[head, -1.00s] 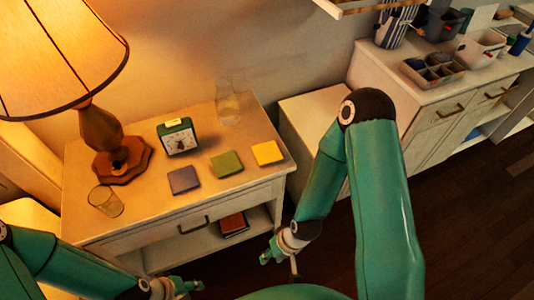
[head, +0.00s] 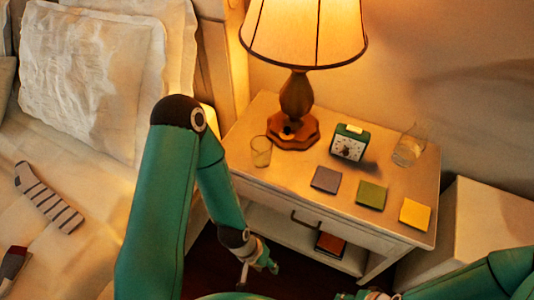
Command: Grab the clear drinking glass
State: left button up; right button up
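A clear drinking glass (head: 261,151) stands upright on the left part of the nightstand top, left of the lamp base. A second clear glass vessel (head: 409,146) stands at the right back of the same top. My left gripper (head: 258,270) hangs in front of the nightstand, below its top and apart from both glasses. Its fingers look spread and empty. My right gripper (head: 362,295) is at the bottom edge, partly cut off, so its fingers cannot be judged.
The nightstand (head: 290,185) also holds a lit lamp (head: 297,95), a green clock (head: 349,143) and grey (head: 326,180), green (head: 371,195) and yellow (head: 415,214) coasters. A book (head: 331,244) lies on its lower shelf. The bed (head: 90,190) with a striped sock (head: 48,197) is at left.

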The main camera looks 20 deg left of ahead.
aim_at(261, 146)
jog(key=z, duration=2.05)
jog(key=i, duration=0.1)
jog(key=u, duration=3.35)
jog(key=k, duration=0.6)
jog(key=u, duration=0.4)
jog(key=i, duration=1)
jog(key=z, duration=0.05)
